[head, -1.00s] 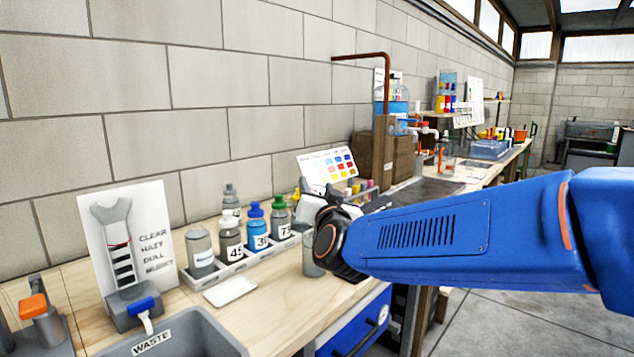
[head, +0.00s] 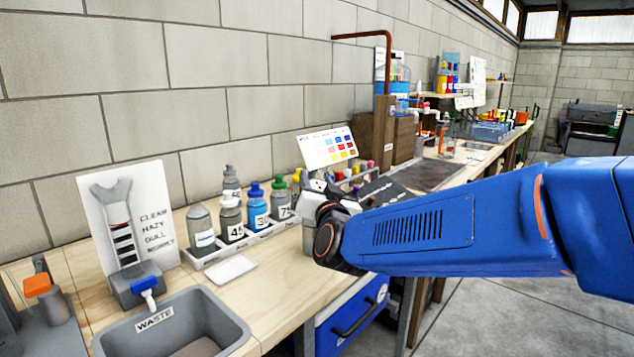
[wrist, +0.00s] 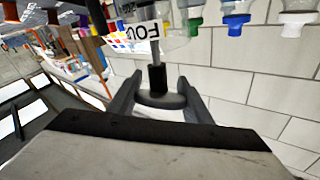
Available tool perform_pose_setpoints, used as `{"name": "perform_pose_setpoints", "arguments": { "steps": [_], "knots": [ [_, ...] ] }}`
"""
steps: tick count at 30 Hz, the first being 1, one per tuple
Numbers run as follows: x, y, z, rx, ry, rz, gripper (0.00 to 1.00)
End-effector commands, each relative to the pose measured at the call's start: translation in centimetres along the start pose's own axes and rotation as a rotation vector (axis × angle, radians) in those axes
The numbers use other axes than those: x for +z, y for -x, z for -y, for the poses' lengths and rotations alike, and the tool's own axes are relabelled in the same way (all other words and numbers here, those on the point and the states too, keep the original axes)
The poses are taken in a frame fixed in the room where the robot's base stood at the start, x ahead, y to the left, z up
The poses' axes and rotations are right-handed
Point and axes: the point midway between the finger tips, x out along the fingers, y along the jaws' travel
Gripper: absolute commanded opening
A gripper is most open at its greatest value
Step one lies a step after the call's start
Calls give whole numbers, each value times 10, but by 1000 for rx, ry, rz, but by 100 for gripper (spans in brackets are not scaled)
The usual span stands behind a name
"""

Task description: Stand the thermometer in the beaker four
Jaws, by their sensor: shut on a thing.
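My gripper (wrist: 158,98) is shut on the dark thermometer, whose shaft (wrist: 157,79) shows between the fingers in the wrist view. A clear beaker (wrist: 178,48) with a label reading "FOU" stands just beyond it, overlapping the shaft's far end. I cannot tell whether the thermometer's tip is inside the beaker or in front of it. In the head view my wrist covers the fingers and the thermometer. A grey see-through vessel (head: 309,240) shows partly behind my wrist on the bench.
A rack (head: 218,259) of numbered bottles stands left of my wrist, with a white tile (head: 232,269) in front. A waste basin (head: 236,326) is at the front left. A colour chart (head: 327,147) leans behind. A dark mat (head: 430,174) lies farther right.

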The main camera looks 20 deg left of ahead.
Motion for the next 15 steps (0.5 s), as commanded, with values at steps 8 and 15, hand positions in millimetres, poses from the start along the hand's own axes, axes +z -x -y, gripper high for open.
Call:
{"name": "perform_pose_setpoints", "arguments": {
  "steps": [8, 15],
  "knots": [
    [0, 0, 0, 0, 0, 0, 67],
    [0, 5, 0, -1, 0, 1, 67]
  ]
}}
